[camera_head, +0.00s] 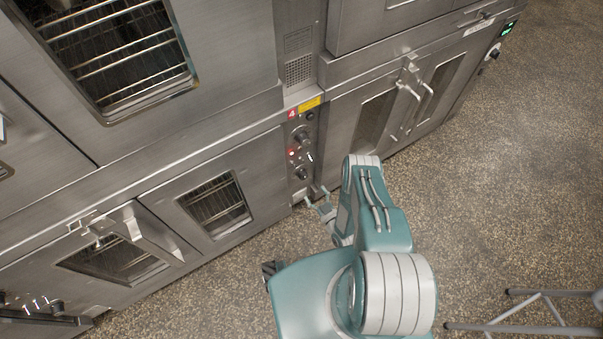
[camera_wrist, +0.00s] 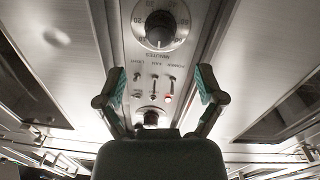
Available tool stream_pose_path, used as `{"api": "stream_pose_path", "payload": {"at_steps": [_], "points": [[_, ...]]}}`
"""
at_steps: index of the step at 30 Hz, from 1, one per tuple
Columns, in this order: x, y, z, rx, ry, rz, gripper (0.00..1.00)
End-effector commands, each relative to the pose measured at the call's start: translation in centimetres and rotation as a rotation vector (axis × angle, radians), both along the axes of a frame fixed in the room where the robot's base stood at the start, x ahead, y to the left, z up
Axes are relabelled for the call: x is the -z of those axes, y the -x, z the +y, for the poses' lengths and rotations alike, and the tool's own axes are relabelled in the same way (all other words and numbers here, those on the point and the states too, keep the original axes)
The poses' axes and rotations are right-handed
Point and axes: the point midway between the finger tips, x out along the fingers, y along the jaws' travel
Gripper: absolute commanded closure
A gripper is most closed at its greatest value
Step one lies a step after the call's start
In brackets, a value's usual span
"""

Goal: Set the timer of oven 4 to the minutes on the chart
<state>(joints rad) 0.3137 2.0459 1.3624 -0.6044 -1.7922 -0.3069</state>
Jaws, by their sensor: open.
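Oven 4's control panel (camera_head: 301,150) is a narrow steel strip under a red "4" label (camera_head: 292,114). The timer dial (camera_wrist: 160,28), a dark knob on a pale scale marked MINUTES, appears upside down at the top of the wrist view. It seems to be the lower knob (camera_head: 300,172) in the head view. No chart is visible.
A second knob (camera_wrist: 151,116) sits past the switches (camera_wrist: 154,84) and a red lamp (camera_wrist: 167,99). Oven doors with protruding handles (camera_head: 408,90) flank the panel. A metal-legged stand (camera_head: 545,310) is at lower right. The speckled floor (camera_head: 490,180) is otherwise clear.

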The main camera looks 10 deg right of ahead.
Motion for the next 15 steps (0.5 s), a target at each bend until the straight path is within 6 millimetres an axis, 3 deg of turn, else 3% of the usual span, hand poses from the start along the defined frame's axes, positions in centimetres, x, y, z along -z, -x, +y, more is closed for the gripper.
{"api": "stream_pose_path", "payload": {"at_steps": [9, 15], "points": [[-0.1, -5.8, 1.8, -0.004, 0.002, -0.004, 0.13], [0.0, -8.1, 2.4, -0.002, 0.001, -0.002, 0.13]]}}
